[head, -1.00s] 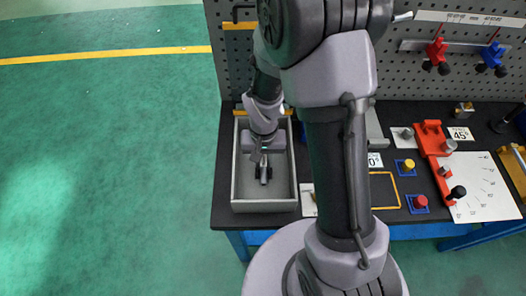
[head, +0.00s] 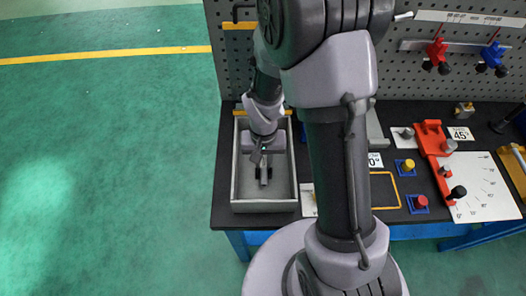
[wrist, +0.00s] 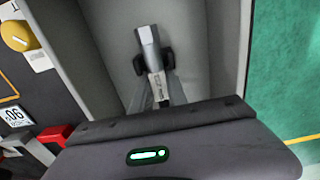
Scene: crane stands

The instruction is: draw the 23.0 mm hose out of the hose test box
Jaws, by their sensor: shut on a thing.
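The grey open box (head: 235,180) stands at the left end of the bench; its walls and floor also show in the wrist view (wrist: 205,70). My gripper (head: 264,170) reaches down inside the box. In the wrist view my gripper (wrist: 153,64) has its two dark finger pads on either side of a pale grey, blocky piece (wrist: 148,40) and is shut on it. A small marking shows on the piece, too small to read. I cannot tell whether this piece is the 23.0 mm hose, or whether it touches the box floor.
To the right of the box are a yellow-outlined area (head: 383,190), yellow (head: 409,165) and red (head: 420,202) knobs, a red fixture (head: 432,140) and a white angle sheet (head: 483,190). Green floor lies clear at left.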

